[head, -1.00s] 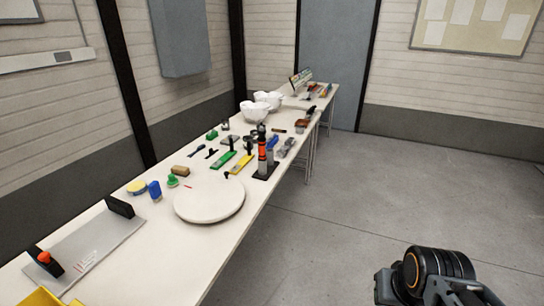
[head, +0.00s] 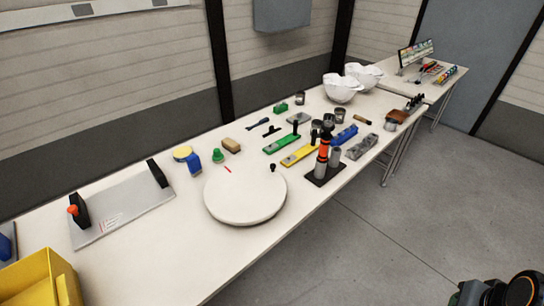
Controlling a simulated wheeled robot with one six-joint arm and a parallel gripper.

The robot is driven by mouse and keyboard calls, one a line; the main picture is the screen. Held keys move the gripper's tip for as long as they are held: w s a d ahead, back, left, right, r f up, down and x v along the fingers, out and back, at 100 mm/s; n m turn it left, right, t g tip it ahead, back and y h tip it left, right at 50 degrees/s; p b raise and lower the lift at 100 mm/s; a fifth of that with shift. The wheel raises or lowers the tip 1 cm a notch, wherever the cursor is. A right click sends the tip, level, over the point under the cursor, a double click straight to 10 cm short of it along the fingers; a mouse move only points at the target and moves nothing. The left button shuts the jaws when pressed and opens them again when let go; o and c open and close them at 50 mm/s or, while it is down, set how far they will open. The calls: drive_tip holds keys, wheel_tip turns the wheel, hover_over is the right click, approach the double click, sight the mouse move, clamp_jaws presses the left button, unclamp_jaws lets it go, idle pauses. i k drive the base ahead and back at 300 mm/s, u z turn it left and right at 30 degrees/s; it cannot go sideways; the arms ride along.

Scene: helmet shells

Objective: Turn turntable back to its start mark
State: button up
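The turntable (head: 245,196) is a round white disc lying flat near the front edge of the long white table. A small black knob (head: 272,168) stands at its far right rim. A short red mark (head: 228,170) shows at its far left edge; I cannot tell whether it lies on the disc or on the table. Only a dark part of my arm shows at the bottom right corner, over the floor, well apart from the turntable. My gripper's fingers are not in view.
A grey plate with black uprights (head: 125,212) and a yellow bin (head: 42,281) are on the left. Right of the turntable stands a black-based holder with orange and grey cylinders (head: 323,160). Several tools lie behind it. White helmet shells (head: 343,87) stand farther back. The floor at right is clear.

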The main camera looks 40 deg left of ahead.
sight(243, 193)
drive_tip(key=u, duration=0.6)
drive_tip(key=i, duration=0.75)
drive_tip(key=u, duration=1.15)
drive_tip(key=i, duration=0.35)
drive_tip(key=u, duration=0.35)
